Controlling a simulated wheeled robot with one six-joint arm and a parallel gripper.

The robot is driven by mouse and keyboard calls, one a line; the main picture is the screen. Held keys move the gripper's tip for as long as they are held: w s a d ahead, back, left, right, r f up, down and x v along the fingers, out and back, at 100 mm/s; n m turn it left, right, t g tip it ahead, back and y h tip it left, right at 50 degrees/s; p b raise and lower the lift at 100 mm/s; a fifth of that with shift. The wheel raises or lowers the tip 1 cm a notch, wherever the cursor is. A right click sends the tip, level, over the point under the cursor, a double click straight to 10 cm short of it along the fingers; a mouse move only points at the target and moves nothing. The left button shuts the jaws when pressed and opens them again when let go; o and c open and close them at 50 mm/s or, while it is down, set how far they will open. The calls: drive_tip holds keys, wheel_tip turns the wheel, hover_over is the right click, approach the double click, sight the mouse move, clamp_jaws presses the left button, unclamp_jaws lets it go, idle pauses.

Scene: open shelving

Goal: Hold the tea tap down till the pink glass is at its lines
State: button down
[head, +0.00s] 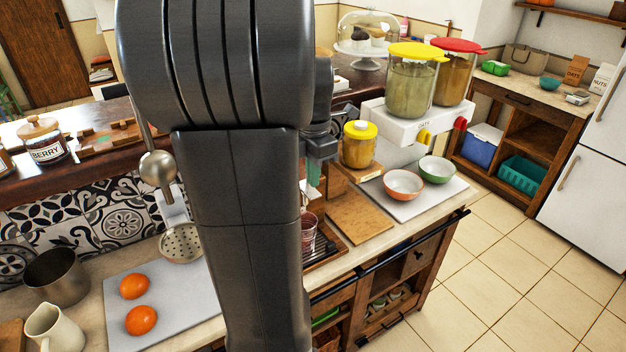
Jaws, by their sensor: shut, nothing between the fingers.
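The pink glass (309,230) stands on a dark slatted tray (327,246) on the counter, just right of my arm, which partly covers it. I cannot make out the level in it or its lines. The tea tap is not clearly visible; my arm covers the area above and left of the glass. My gripper (319,152) shows in part beside my arm, above the glass. It is shut and empty, with its fingertips largely hidden. A small teal-green piece shows just below it; I cannot tell what it is.
A two-jar dispenser (398,122) with yellow and red lids and taps stands at the back right. A yellow-lidded jar (360,146), an orange bowl (403,185) and a green bowl (436,169) are nearby. A wooden board (359,218) lies right of the glass. A ladle (158,170) hangs left.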

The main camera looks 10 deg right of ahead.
sight(315, 195)
drive_tip(key=shift+f, duration=1.15)
drive_tip(key=shift+s+d+f+t+b, duration=0.1)
drive_tip(key=shift+s+f+t+b, duration=0.1)
drive_tip(key=shift+f+t+b, duration=0.65)
drive_tip(key=t+b, duration=0.1)
drive_tip(key=b, duration=0.1)
drive_tip(key=t+y+b, duration=0.1)
drive_tip(key=b, duration=0.2)
drive_tip(key=shift+s+d+f, duration=0.1)
drive_tip(key=shift+s+f, duration=0.25)
drive_tip(key=shift+r, duration=0.25)
idle(0.5)
drive_tip(key=shift+r+p, duration=0.6)
drive_tip(key=shift+r, duration=0.2)
